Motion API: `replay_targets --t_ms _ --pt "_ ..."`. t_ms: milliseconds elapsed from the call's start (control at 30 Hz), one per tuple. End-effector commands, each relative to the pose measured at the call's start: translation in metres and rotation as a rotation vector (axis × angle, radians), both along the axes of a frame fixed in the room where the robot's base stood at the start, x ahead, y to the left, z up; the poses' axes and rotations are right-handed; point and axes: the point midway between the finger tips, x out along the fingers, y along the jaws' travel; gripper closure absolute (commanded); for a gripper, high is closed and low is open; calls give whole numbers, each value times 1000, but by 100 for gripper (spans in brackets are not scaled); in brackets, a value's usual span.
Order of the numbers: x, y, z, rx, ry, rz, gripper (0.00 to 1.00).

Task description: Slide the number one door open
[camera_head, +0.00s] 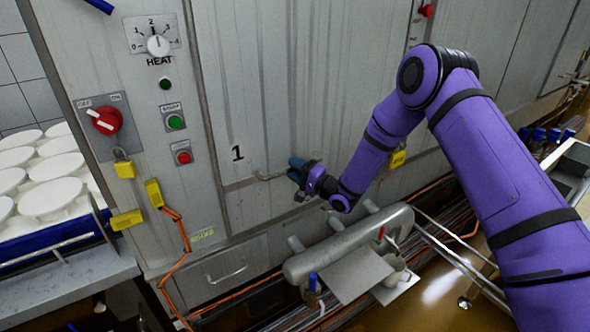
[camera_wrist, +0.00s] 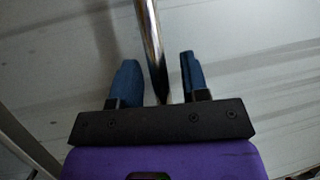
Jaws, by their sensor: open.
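The number one door (camera_head: 250,80) is a tall grey metal panel marked with a black "1" near its lower left. My gripper (camera_head: 297,170) is at the handle's right part, in front of the door.
A control panel with a heat dial (camera_head: 157,45), red switch (camera_head: 104,121) and yellow padlocks stands left of the door. A thick grey pipe (camera_head: 345,245) and cables run below my gripper. White moulds (camera_head: 45,190) fill a rack at far left.

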Motion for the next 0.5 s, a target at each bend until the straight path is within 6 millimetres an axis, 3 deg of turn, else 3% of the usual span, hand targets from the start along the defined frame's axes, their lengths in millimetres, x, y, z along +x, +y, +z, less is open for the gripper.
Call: replay_targets --t_ms 133,300,500 --pt "0 0 0 0 0 0 58" --pt "0 0 0 0 0 -1 97" --pt "0 -1 0 0 -1 -1 100"
